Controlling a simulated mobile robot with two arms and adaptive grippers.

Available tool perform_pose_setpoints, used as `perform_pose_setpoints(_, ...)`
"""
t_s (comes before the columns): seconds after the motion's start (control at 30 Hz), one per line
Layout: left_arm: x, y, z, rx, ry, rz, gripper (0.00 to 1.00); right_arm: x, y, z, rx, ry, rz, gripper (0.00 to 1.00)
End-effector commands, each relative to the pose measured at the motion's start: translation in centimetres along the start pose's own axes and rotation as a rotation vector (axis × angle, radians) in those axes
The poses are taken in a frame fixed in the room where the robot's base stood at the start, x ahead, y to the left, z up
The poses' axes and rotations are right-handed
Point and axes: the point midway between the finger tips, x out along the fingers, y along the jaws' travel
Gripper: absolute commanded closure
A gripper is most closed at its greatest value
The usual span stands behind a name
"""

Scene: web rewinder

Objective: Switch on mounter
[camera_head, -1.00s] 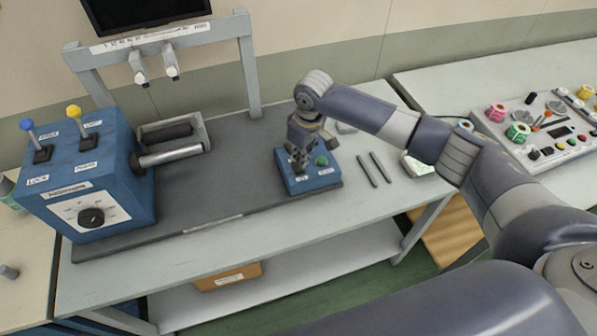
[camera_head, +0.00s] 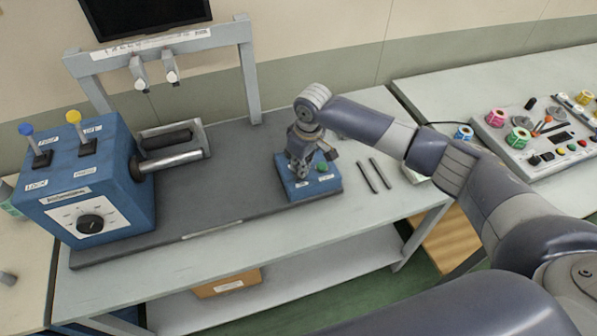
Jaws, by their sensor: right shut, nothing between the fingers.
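The web rewinder stands on the table, with a blue box (camera_head: 140,215) at the left that carries a blue-knobbed lever (camera_head: 27,130), a yellow-knobbed lever (camera_head: 74,117) and a black dial (camera_head: 90,223). A small blue control box (camera_head: 325,185) with a green button (camera_head: 322,167) sits at the right end of the dark base plate. My right gripper (camera_head: 300,176) is shut and empty, pointing down over the left part of the control box. It hides what lies under it, and I cannot tell whether it touches. My left gripper is not in view.
Two dark rods (camera_head: 373,175) lie on the table right of the control box. A metal roller (camera_head: 172,160) sticks out from the blue box, under a grey frame (camera_head: 247,70). A second table at the right holds a panel (camera_head: 520,150) with coloured rolls.

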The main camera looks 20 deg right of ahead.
Motion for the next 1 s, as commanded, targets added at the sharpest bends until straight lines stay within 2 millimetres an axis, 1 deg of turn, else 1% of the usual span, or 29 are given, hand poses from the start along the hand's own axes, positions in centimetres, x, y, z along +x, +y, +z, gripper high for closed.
perform_pose_setpoints(0.6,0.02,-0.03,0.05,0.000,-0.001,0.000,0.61,0.04,0.02,0.02,0.000,0.000,0.000,1.00)
perform_pose_setpoints(1.0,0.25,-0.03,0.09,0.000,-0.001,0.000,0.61,0.62,-0.01,0.11,0.000,-0.001,0.000,1.00)
